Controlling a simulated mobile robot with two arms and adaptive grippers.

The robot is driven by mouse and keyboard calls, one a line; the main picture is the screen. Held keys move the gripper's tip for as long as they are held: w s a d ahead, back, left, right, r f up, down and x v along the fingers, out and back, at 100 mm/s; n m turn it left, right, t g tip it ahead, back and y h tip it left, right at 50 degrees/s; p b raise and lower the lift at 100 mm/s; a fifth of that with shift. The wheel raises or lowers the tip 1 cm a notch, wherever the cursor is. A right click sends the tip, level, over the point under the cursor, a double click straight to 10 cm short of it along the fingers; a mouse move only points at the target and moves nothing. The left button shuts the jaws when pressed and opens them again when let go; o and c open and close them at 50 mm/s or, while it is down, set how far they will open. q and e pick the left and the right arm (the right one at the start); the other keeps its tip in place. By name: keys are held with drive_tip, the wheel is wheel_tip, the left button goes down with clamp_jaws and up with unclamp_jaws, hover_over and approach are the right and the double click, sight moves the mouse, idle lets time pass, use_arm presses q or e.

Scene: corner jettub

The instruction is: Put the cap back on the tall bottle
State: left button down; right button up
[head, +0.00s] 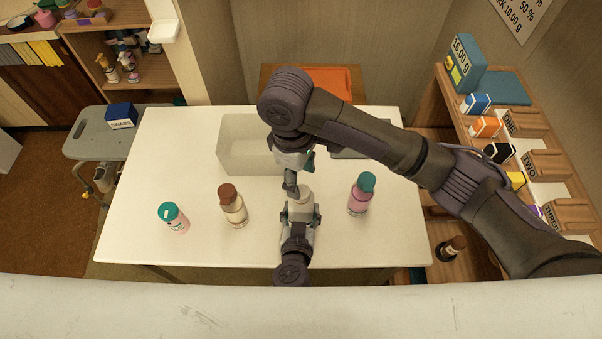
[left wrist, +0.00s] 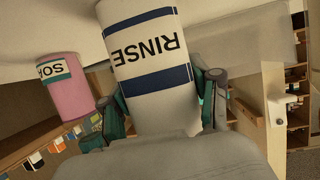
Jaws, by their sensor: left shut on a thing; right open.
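The white bottle marked RINSE (left wrist: 150,60), with dark blue bands, stands between the fingers of my left gripper (left wrist: 160,105), which is shut on it. In the head view the pale bottle top (head: 302,193) shows at the table's front middle, with my left gripper (head: 299,214) around it from the near side. My right gripper (head: 298,178) is open and points down just above and behind the bottle top. Whether it touches the bottle is unclear. I cannot make out a separate cap; the bottle's mouth is partly hidden by my right gripper.
A pink teal-capped bottle (head: 361,194) stands right of the held bottle. A brown-capped bottle (head: 232,206) and another teal-capped bottle (head: 173,218) stand left. A pale tray (head: 232,150) lies behind on the white table (head: 180,140). The table's left back is clear.

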sight(301, 191)
drive_tip(key=r+n, duration=0.1)
drive_tip(key=n, duration=0.1)
drive_tip(key=shift+w+r+n, duration=0.1)
drive_tip(key=shift+r+n, duration=0.25)
drive_tip(key=shift+n, duration=0.05)
drive_tip(key=shift+r+n+t+y, duration=0.3)
drive_tip(key=shift+r+n+y, duration=0.25)
drive_tip(key=shift+n, duration=0.65)
drive_tip(key=shift+f, duration=4)
clamp_jaws()
drive_tip(key=shift+o, duration=0.7)
unclamp_jaws()
